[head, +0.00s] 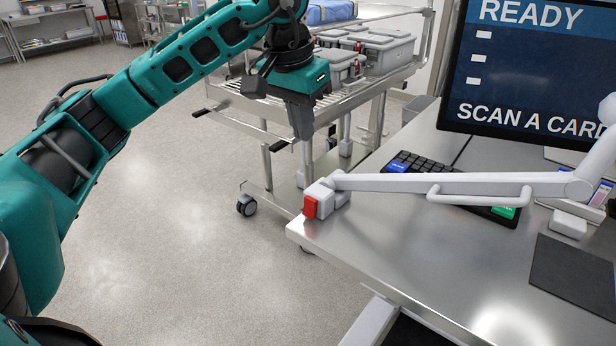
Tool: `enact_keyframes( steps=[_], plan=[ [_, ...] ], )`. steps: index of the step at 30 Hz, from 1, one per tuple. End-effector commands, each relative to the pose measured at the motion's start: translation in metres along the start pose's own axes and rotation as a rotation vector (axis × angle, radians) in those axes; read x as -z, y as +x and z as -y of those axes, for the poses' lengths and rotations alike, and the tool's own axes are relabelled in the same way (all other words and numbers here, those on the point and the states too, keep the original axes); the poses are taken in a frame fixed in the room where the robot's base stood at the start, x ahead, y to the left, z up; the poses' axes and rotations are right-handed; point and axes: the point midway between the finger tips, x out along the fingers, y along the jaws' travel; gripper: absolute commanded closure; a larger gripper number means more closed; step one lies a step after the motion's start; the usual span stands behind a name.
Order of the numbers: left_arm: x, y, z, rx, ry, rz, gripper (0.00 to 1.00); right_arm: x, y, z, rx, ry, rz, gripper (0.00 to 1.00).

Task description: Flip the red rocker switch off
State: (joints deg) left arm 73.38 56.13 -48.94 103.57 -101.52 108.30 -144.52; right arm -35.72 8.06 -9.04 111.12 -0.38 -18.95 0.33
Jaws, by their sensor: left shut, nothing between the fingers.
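The red rocker switch (310,207) is on the left face of a small white box (326,195) at the near left corner of the steel table. Which way the rocker is tipped is too small to tell. My left gripper (303,136) points down, above and behind the switch in the picture, apart from it. Its fingers are shut and empty. My right gripper is not in view.
A white jointed arm (430,184) with a handle runs right from the box, above the steel table (420,250). A keyboard (412,168) and a monitor (535,70) are behind it. A wire cart (265,110) with grey cases stands at the back. Floor at left is clear.

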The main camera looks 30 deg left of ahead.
Motion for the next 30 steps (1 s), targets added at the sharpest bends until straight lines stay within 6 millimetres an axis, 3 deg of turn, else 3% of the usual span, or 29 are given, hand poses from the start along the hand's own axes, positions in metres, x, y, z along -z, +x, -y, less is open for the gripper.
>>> enact_keyframes(
  steps=[11,26,30],
  plan=[
    [0.000,0.007,0.000,0.000,0.000,0.000,1.00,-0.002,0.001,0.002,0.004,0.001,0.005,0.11],
    [-0.001,0.103,0.000,0.000,-0.001,0.004,1.00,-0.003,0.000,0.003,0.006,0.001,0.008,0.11],
    [-0.010,0.122,0.000,0.000,0.000,0.002,1.00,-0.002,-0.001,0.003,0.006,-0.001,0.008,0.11]
  ],
)
